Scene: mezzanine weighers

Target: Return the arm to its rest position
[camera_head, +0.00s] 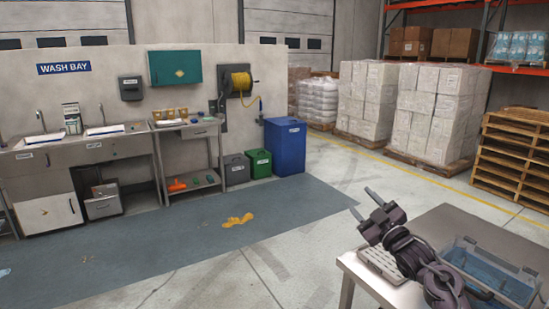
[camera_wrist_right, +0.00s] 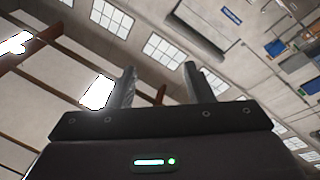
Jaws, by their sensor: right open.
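My right gripper (camera_head: 365,205) shows at the lower right of the head view, with its arm folded above a grey table. Its two fingers stand apart and hold nothing. In the right wrist view my right gripper (camera_wrist_right: 160,88) also shows, with its fingers spread and empty air between them. That view is tilted and looks past the fingers toward the walls and windows. My left gripper is in neither view.
The grey table (camera_head: 450,222) holds a clear blue-tinted bin (camera_head: 505,275) beside my right arm, and a light tray (camera_head: 383,264) lies under the arm. A yellow spill (camera_head: 237,220) lies on the floor. A blue bin (camera_head: 285,147) stands by the wash bay wall. Open floor lies between.

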